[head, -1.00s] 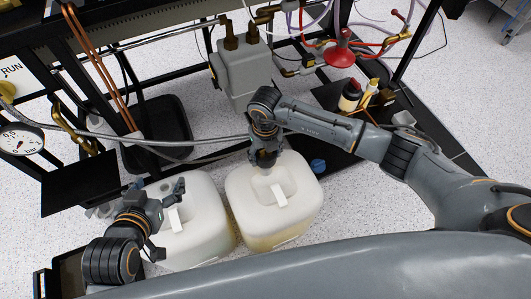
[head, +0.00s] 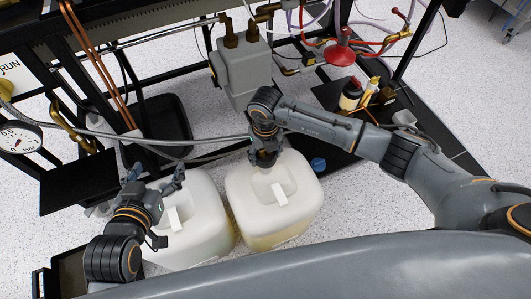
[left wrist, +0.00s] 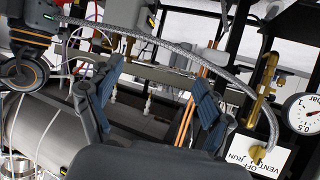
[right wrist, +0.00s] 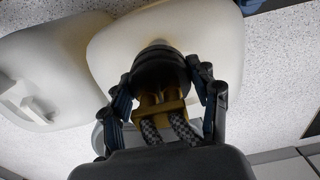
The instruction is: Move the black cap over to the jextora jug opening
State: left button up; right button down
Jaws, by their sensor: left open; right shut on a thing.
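Two white jugs stand side by side on the floor: a left jug (head: 205,235) and a right jug (head: 300,190). I cannot read a label saying which is the jextora jug. My right gripper (head: 266,161) is at the far side of the right jug's top. In the right wrist view it is shut on the black cap (right wrist: 160,68), which has a brass fitting (right wrist: 162,110) and two braided hoses. The cap is over the jug's neck; I cannot tell whether it touches. My left gripper (head: 153,174) is open and empty above the left jug's far side.
A black rack with a grey box (head: 242,75) and hoses stands behind the jugs. A blue cap (head: 318,165) lies right of the right jug. Small bottles (head: 352,94) stand on the black base. A pressure gauge (head: 20,138) is at the left.

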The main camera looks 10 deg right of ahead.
jog(key=shift+f+b, duration=0.3)
jog(key=shift+f, duration=0.15)
jog(key=shift+f+b, duration=0.3)
jog(key=shift+f, duration=0.15)
jog(key=shift+f+b, duration=0.35)
jog(key=shift+f, duration=0.05)
jog(key=shift+f+b, duration=0.3)
jog(key=shift+f, duration=0.15)
pick_arm(q)
notch_tip(320, 180, up, 11)
jog(key=w+d+t+h, duration=0.2)
jog(key=w+t, duration=0.1)
jog(key=t, duration=0.3)
jog(key=shift+d+f+t, duration=0.15)
jog(key=shift+t, duration=0.25)
pick_arm(e)
jog(key=shift+c, duration=1.4)
grip_release()
jog(key=shift+r, duration=0.1)
notch_tip(320, 180, up, 12)
jog(key=shift+f, duration=0.1)
